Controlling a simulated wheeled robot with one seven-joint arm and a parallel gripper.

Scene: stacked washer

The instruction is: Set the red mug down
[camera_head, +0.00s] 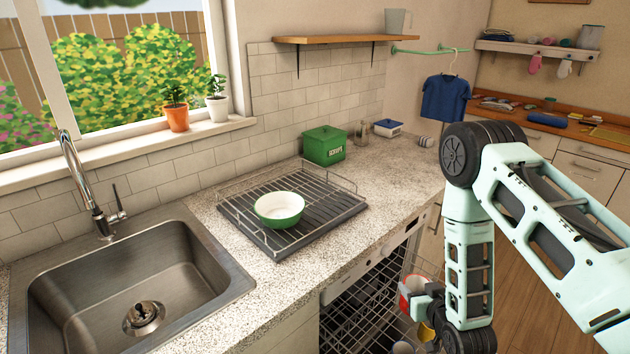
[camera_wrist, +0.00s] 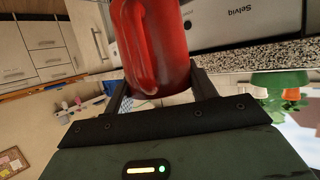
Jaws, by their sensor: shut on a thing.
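The red mug (camera_wrist: 155,45) fills the top middle of the wrist view, with its handle towards the camera. My gripper (camera_wrist: 160,88) is shut on it, one dark finger on each side. In the head view the mug (camera_head: 406,292) shows at the lower right, partly hidden by my gripper (camera_head: 420,300). It is in front of the counter, by the open dishwasher (camera_head: 365,300). I cannot tell whether the mug touches anything below it.
A green-and-white bowl (camera_head: 280,208) sits on the drying rack (camera_head: 338,212) on the speckled counter. The sink (camera_head: 180,262) is at left. A green box (camera_head: 324,145) stands behind the rack. Counter to the rack's right is mostly clear. A yellow item (camera_head: 426,331) shows below my gripper.

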